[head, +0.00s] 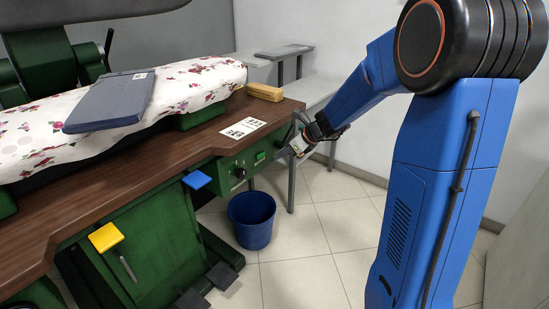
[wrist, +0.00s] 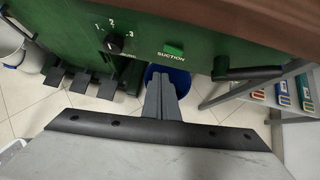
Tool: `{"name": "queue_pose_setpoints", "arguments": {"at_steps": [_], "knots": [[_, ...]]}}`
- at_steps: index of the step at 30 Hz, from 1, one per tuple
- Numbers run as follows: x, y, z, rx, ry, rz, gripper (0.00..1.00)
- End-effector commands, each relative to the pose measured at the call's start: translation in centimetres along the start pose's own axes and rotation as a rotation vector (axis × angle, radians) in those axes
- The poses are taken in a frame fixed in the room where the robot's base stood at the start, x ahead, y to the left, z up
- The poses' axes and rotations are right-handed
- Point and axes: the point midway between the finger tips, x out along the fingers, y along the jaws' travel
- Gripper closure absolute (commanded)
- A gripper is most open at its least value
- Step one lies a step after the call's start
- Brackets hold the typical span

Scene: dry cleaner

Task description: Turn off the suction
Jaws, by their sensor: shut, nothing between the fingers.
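The suction switch (wrist: 173,50) is a small bright green rocker on the dark green front panel (wrist: 60,18), with the word SUCTION under it in the wrist view. It also shows in the head view (head: 260,156), just left of my gripper. I cannot tell which way the rocker is tipped. My gripper (wrist: 160,82) is shut and empty, its fingers together. In the wrist view its tips lie below and slightly left of the switch, apart from the panel as far as I can tell. In the head view my gripper (head: 299,146) is beside the panel's right end.
A black knob (wrist: 113,44) marked 1, 2, 3 sits left of the switch. A black bar handle (wrist: 248,73) sticks out right of it. A blue bucket (head: 252,220) stands on the floor below. Pedals (head: 222,275) are lower left. Tiled floor (head: 310,240) is clear.

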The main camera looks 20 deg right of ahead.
Motion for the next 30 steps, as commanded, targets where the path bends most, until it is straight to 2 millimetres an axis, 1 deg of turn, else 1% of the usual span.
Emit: {"name": "queue_pose_setpoints", "arguments": {"at_steps": [1,6,9,12,16,30], "knots": [[-1.0,0.1,0.0,0.0,-0.001,-0.002,1.0],[-3.5,0.6,0.1,0.0,-0.001,-0.002,1.0],[-4.5,0.8,0.1,0.0,0.0,-0.001,1.0],[-5.1,0.9,0.1,0.001,0.0,-0.001,1.0],[-5.4,1.0,0.1,0.0,0.001,0.001,1.0],[-5.5,1.1,0.1,-0.006,0.002,0.001,1.0]]}}
